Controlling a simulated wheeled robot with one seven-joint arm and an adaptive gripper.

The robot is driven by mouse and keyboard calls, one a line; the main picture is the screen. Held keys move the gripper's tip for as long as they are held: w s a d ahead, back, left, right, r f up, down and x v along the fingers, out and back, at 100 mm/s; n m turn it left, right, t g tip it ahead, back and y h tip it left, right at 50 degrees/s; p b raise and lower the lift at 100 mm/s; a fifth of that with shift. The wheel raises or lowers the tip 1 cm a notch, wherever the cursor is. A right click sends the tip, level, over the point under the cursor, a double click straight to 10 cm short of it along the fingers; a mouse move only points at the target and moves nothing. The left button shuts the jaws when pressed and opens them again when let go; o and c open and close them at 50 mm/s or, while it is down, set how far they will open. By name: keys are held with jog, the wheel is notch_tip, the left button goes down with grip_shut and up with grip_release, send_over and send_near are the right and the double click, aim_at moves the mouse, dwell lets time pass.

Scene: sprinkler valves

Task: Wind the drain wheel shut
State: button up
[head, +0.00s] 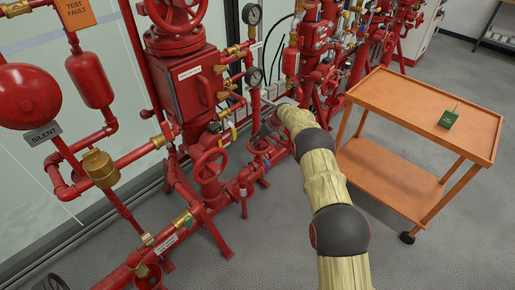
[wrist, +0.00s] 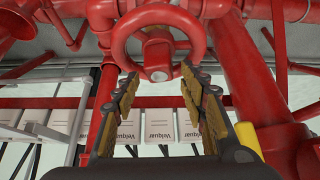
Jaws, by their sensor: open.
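A red handwheel (wrist: 125,40) with a round hub sits at the top of the wrist view, just ahead of my gripper (wrist: 158,80). The two yellow-padded fingers are spread apart and nothing is held between them. Their tips reach close to the wheel's lower rim; I cannot tell whether they touch it. In the head view my gripper (head: 267,128) is small and partly hidden by my arm, next to a small red wheel (head: 257,145). No drain label can be read, so I cannot tell which wheel that names.
Red pipes and a large red valve box (head: 187,85) crowd around the gripper. A thick red pipe (wrist: 250,70) runs close on the right in the wrist view. Grey floor lies in front.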

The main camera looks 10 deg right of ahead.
jog(key=shift+r+n+g+y, duration=0.15)
jog(key=shift+n+g+y, duration=0.2)
jog(key=shift+n, duration=0.55)
jog(key=shift+s+f, duration=0.1)
jog(key=shift+f, duration=1.65)
jog(key=shift+c, duration=0.2)
jog(key=shift+f, duration=0.1)
jog(key=c, duration=1)
jog(key=shift+d, duration=0.1)
grip_shut()
